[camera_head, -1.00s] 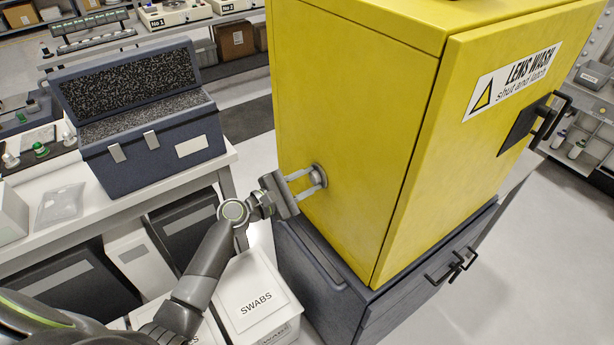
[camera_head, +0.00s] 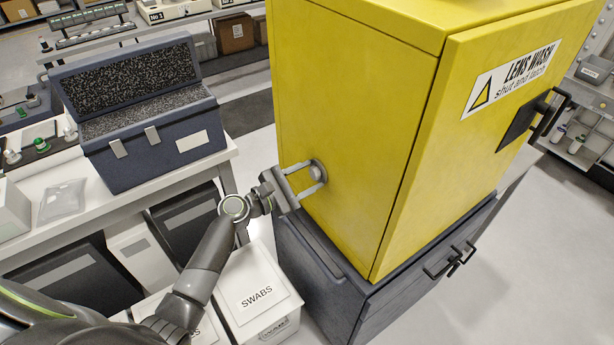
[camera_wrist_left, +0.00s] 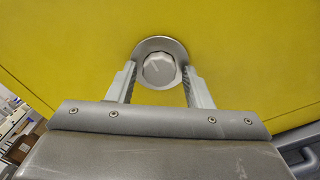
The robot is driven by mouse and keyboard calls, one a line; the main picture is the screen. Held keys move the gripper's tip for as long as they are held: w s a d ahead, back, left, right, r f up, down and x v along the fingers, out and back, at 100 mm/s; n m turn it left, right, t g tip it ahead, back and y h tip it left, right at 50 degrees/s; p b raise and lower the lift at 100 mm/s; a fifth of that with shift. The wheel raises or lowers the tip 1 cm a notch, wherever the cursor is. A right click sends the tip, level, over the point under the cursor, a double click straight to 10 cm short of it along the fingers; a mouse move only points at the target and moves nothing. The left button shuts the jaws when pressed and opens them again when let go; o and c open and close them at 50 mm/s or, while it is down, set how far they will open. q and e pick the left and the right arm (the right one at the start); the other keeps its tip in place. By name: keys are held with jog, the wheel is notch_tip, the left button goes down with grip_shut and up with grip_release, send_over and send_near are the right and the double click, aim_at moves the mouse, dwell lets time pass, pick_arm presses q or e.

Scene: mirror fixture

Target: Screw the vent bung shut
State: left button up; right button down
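The vent bung (camera_head: 317,172) is a small grey faceted knob on a round metal flange, set in the left side wall of the yellow lens wash cabinet (camera_head: 350,120). My left gripper (camera_head: 318,174) is at the bung, with one finger on each side of it. In the left wrist view the bung (camera_wrist_left: 159,68) sits between the fingertips of the gripper (camera_wrist_left: 159,70), with a small gap to each finger. The gripper is open and holds nothing. My right gripper is not in view.
The cabinet stands on a dark base (camera_head: 330,270) with black handles. White swabs boxes (camera_head: 255,295) stand on the floor below my left arm. A bench at left carries an open dark foam-lined case (camera_head: 150,140) and a clear bag (camera_head: 62,200). Floor at right is clear.

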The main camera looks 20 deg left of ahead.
pick_arm(q)
jog(key=shift+o, duration=0.5)
jog(key=b+v, duration=0.6)
jog(key=v, duration=1.1)
jog(key=shift+b, duration=0.3)
jog(key=shift+s+a+f, duration=0.1)
jog(key=shift+a, duration=0.05)
